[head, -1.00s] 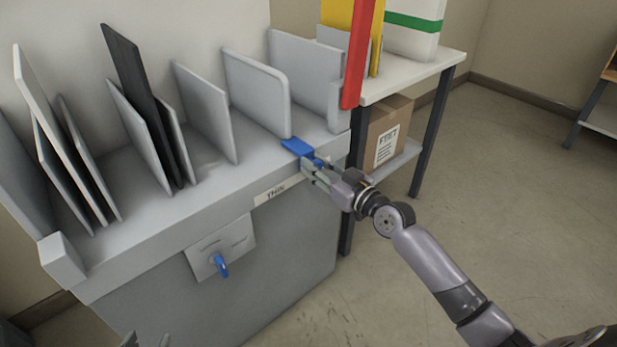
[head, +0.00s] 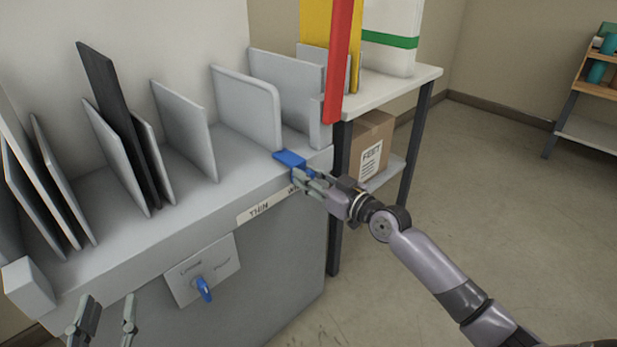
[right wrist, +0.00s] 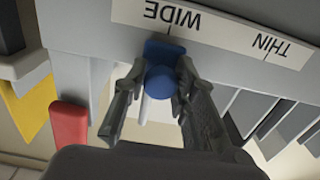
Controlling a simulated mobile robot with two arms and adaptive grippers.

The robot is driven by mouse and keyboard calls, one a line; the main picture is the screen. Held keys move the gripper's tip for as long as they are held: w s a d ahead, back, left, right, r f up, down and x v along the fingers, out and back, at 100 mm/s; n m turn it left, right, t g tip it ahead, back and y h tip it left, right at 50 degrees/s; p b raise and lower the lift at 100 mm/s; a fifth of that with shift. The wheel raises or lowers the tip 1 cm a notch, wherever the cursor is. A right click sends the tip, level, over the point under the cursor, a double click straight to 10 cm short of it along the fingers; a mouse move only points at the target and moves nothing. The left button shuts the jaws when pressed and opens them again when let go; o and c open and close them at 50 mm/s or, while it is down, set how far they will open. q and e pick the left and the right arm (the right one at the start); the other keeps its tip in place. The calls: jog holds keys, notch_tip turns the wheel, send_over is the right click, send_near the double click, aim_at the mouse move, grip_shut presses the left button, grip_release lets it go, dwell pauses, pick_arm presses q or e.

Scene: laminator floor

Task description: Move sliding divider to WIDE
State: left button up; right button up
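The sliding divider (head: 247,105) is an upright grey plate on the grey ledge, with a blue tab (head: 288,158) at its front. My right gripper (head: 303,178) is at the tab's front. In the right wrist view its fingers (right wrist: 160,72) close around the round blue knob (right wrist: 161,82), one on each side. The blue tab also shows there, in line with the mark at the word WIDE on the label strip (right wrist: 215,32). THIN lies farther along. My left gripper (head: 109,299) is open and empty at the lower left.
Several thin plates (head: 128,160) lean on the ledge left of the divider. A blue knob on a panel (head: 203,288) is below. A red bar (head: 338,60) and a white table (head: 420,75) with a box (head: 370,145) stand right.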

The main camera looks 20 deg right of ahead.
jog(key=o, duration=0.4)
jog(key=shift+w+d+r, duration=0.1)
jog(key=shift+w+d, duration=0.05)
jog(key=shift+d, duration=0.15)
jog(key=shift+o, duration=0.3)
jog(key=shift+a, duration=0.1)
jog(key=v, duration=1.2)
